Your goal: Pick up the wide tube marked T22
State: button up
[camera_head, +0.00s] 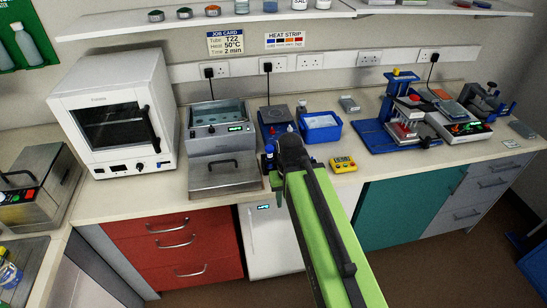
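My green and black arm reaches up from the bottom right to the bench. My gripper (288,146) is at its far end, dark and seen from behind. Its fingers are hidden, so I cannot tell whether it is open or holds anything. No tube marked T22 can be made out. Small blue parts (269,152) show just left of the gripper, partly covered by it. A job card (225,42) on the wall reads tube T22, heat 50°C, time 2 min.
Left of my gripper stand a steel water bath (217,128) and a white oven (115,115). Behind it are a blue device (274,118) and a blue tray (320,127). A yellow timer (342,164) and a blue press (393,125) are to the right. Bench between them is clear.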

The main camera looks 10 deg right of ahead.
aim_at(269, 149)
jog(key=z, duration=0.2)
jog(key=k, duration=0.55)
jog(key=u, duration=1.6)
jog(key=k, duration=0.1)
jog(key=u, duration=2.95)
jog(key=k, duration=1.75)
jog(key=u, duration=1.3)
jog(key=k, duration=0.5)
jog(key=z, duration=0.2)
